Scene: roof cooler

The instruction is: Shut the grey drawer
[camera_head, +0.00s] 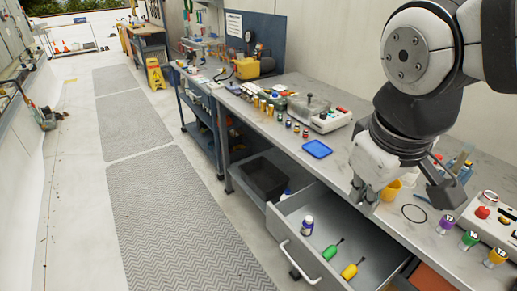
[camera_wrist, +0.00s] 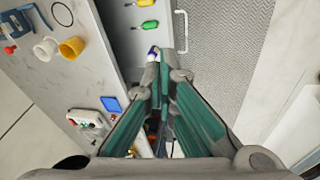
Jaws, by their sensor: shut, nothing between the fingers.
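The grey drawer (camera_head: 345,237) stands pulled out from under the workbench in the head view. Its pale bar handle (camera_head: 300,262) is on the front, facing the aisle. My gripper (camera_head: 365,197) is shut and empty, near the bench's front edge by the drawer's inner end.
A black bin (camera_head: 265,178) sits on the shelf left of the drawer. The patterned floor mat (camera_head: 175,220) in the aisle is clear.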

